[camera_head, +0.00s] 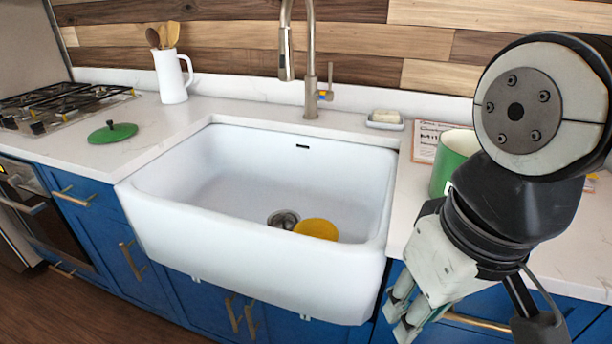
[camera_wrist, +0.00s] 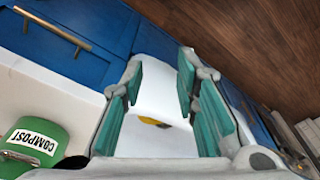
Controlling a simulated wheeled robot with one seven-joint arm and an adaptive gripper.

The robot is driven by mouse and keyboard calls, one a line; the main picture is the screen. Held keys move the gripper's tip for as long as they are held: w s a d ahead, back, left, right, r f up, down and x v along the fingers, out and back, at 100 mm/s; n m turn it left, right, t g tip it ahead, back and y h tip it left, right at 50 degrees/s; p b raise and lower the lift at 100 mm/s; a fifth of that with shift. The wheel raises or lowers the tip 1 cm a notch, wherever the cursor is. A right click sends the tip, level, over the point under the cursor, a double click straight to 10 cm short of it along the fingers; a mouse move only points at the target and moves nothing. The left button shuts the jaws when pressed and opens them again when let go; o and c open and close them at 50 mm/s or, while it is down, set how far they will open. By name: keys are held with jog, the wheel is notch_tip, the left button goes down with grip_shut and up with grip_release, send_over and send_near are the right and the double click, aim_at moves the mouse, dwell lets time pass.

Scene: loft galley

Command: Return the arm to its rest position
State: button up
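My gripper (camera_head: 404,318) is at the lower right of the head view, in front of the blue cabinets and right of the sink, pointing down. In the wrist view its teal-padded fingers (camera_wrist: 161,78) are apart, with nothing between them. The sink's white front and a bit of yellow show beyond the gap. My arm is bent, with its wrist over the counter's right part.
The white sink (camera_head: 150,215) holds a yellow object (camera_head: 316,229) near its drain. A green compost bin (camera_head: 455,150) stands close behind my wrist; its label shows in the wrist view (camera_wrist: 32,141). A green lid (camera_head: 112,132), white pitcher (camera_head: 172,78) and tall faucet (camera_head: 310,60) are farther left.

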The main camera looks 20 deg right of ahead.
notch_tip(320, 180, up, 13)
jog(key=t+p, duration=0.2)
jog(key=p, duration=0.9)
jog(key=shift+d+r+p, duration=0.2)
jog(key=shift+p, duration=0.15)
